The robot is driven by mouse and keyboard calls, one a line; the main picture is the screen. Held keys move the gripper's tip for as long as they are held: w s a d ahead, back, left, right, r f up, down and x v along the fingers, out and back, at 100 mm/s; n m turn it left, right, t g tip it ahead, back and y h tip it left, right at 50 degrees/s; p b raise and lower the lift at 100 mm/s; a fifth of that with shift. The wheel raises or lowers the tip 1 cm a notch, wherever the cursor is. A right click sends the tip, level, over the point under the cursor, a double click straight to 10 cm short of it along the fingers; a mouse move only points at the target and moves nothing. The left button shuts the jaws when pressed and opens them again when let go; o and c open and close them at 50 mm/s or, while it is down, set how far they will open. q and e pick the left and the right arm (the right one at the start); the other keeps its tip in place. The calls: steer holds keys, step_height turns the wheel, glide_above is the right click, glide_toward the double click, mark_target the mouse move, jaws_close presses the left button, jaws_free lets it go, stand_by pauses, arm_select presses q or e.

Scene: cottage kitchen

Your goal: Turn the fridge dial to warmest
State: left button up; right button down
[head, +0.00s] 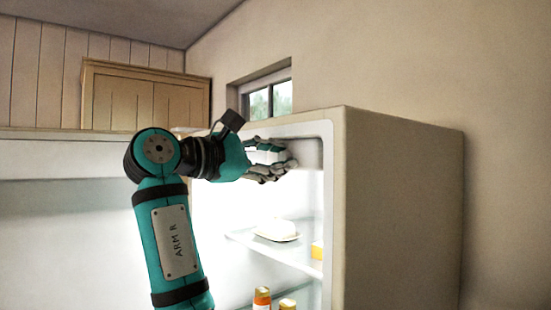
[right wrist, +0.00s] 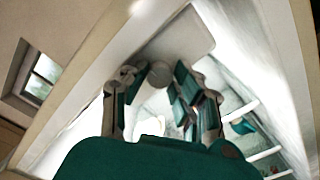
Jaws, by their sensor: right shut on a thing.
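The fridge (head: 400,200) stands open, with its lit interior facing left in the head view. The fridge dial (right wrist: 160,74) is a small round grey knob in the right wrist view, on a pale housing (right wrist: 183,38) high inside the fridge. My right gripper (head: 290,162) reaches into the upper part of the fridge. In the right wrist view its fingers (right wrist: 157,78) are on either side of the dial and shut on it. The fingers hide the dial in the head view, and I cannot read any mark on it. My left gripper is not in view.
Below the gripper, a glass shelf (head: 248,239) holds a white dish (head: 277,231) and a yellow item (head: 317,250). Bottles with orange labels (head: 262,298) stand lower down. The fridge's side wall and front rim are close to the hand.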

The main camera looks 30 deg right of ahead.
steer(key=c, duration=1)
jaws_free()
steer(key=a, duration=0.8)
steer(key=shift+s, duration=0.25)
steer(key=shift+f, duration=0.1)
